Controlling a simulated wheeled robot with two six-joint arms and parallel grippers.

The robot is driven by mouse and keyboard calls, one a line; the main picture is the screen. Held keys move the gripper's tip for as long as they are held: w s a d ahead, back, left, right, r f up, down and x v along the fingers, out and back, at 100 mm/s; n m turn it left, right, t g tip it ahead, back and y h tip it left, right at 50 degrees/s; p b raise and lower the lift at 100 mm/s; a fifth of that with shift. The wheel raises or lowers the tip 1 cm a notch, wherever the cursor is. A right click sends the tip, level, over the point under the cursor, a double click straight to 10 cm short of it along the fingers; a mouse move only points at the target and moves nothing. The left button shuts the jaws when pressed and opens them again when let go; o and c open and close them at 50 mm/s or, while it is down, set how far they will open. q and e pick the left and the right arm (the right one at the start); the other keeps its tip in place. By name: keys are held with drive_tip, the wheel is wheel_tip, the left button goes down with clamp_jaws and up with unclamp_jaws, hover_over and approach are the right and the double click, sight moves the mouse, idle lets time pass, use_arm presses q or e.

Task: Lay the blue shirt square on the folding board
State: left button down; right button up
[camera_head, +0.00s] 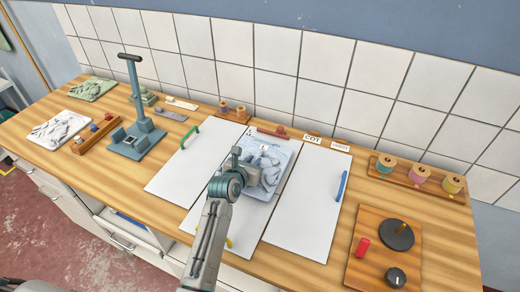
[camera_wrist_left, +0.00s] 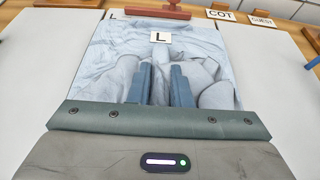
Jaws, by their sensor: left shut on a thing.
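The light blue shirt (camera_head: 281,156) lies on the middle panel of the white folding board (camera_head: 307,212), its sides running roughly along the panel's sides. In the left wrist view the shirt (camera_wrist_left: 112,62) looks rumpled and carries a white "L" tag (camera_wrist_left: 160,37). My left gripper (camera_head: 262,168) is over the shirt, and its two blue fingers (camera_wrist_left: 164,84) are shut on the cloth. The gripper and arm hide the shirt's near part in the head view. My right gripper is not in view.
The board has green (camera_head: 190,137), red (camera_head: 271,133) and blue (camera_head: 342,186) handles. A blue-grey stand (camera_head: 138,137) and folded cloths (camera_head: 60,129) are at left. Spools (camera_head: 420,174) and a dial panel (camera_head: 385,250) are at right. A tiled wall closes off the back.

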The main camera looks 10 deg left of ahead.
sight(260, 155)
use_arm(q)
drive_tip(key=w, duration=0.2)
drive_tip(key=shift+w+d, duration=0.3)
drive_tip(key=shift+w, duration=0.05)
drive_tip(key=w, duration=0.1)
drive_tip(key=w+p, duration=0.1)
drive_tip(key=w, duration=0.1)
drive_tip(key=shift+w+d+r+p, duration=0.2)
drive_tip(key=shift+d+p, duration=0.1)
drive_tip(key=shift+d, duration=0.05)
drive_tip(key=shift+s+f, duration=0.15)
drive_tip(key=shift+f, duration=0.55)
drive_tip(key=shift+f+p, duration=0.25)
drive_tip(key=shift+p, duration=0.05)
drive_tip(key=shift+s, duration=0.2)
drive_tip(key=c, duration=1.3)
unclamp_jaws()
drive_tip(key=shift+f, duration=0.15)
drive_tip(key=shift+s, duration=0.1)
